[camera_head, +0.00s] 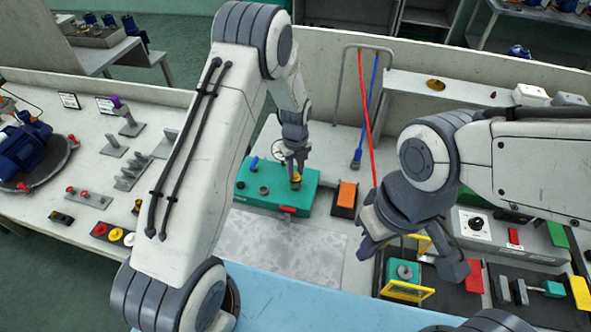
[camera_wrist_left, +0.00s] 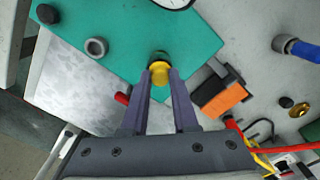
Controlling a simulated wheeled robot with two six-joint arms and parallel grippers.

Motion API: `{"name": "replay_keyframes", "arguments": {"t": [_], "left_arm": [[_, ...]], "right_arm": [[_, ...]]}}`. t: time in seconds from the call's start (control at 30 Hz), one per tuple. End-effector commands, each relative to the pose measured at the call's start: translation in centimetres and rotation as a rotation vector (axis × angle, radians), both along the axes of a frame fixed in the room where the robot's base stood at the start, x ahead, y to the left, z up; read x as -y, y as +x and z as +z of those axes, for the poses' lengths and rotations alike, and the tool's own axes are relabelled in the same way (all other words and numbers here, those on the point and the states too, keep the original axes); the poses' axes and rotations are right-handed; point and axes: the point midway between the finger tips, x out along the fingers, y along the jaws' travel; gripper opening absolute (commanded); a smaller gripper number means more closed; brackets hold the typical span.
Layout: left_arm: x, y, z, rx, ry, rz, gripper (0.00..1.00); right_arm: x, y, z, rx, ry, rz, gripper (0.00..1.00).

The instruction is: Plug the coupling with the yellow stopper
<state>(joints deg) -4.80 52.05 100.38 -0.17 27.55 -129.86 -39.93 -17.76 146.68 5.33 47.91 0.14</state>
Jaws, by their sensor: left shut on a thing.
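The yellow stopper (camera_head: 296,183) is between the fingertips of my left gripper (camera_head: 295,172), over the green pump block (camera_head: 262,184). In the left wrist view, my left gripper (camera_wrist_left: 162,88) is shut on the yellow stopper (camera_wrist_left: 160,74). A dark round coupling (camera_wrist_left: 159,56) on the green block (camera_wrist_left: 120,40) lies right at the stopper's far end. I cannot tell whether the stopper is inside it or just above it. My right gripper (camera_head: 415,258) is open and empty, above the right part of the bench.
A black tray (camera_head: 98,229) with red and yellow caps is on the left bench. An orange-topped block (camera_head: 346,196) stands right of the green block. A bare metal plate (camera_head: 285,240) lies in front. Yellow-framed fixtures (camera_head: 407,291) are below my right gripper.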

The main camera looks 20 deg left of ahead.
Motion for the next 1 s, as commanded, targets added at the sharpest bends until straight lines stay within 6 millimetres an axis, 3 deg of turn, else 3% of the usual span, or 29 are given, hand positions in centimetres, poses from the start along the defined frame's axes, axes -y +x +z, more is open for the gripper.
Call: {"name": "replay_keyframes", "arguments": {"t": [0.43, 0.47, 0.5, 0.53, 0.77, 0.8, 0.83, 1.0], "left_arm": [[0.0, 0.01, -0.35, 0.0, 0.0, 0.0, 0.0], [0.0, 0.01, -0.35, 0.0, 0.0, 0.0, 0.39], [0.0, 0.01, -0.35, 0.0, 0.0, 0.0, 0.54], [0.0, 0.01, -0.35, 0.0, 0.0, 0.0, 0.62], [0.0, 0.01, -0.34, 0.0, 0.0, 0.0, 0.62], [0.0, 0.01, -0.35, 0.0, 0.0, 0.0, 0.78], [0.0, 0.01, -0.34, 0.0, 0.0, 0.0, 0.82], [0.0, 0.01, -0.34, 0.0, 0.0, 0.0, 0.82]], "right_arm": [[0.0, 0.0, -0.25, 0.0, 0.0, 0.0, 0.0], [0.0, 0.0, -0.25, 0.0, 0.0, 0.0, 0.0], [0.0, 0.0, -0.25, 0.0, 0.0, 0.0, 0.0], [0.0, 0.0, -0.25, 0.0, 0.0, 0.0, 0.0], [0.0, 0.0, -0.25, 0.0, 0.0, 0.0, 0.0], [0.0, 0.0, -0.25, 0.0, 0.0, 0.0, 0.0], [0.0, 0.0, -0.25, 0.0, 0.0, 0.0, 0.0], [0.0, 0.0, -0.25, 0.0, 0.0, 0.0, 0.0]]}}
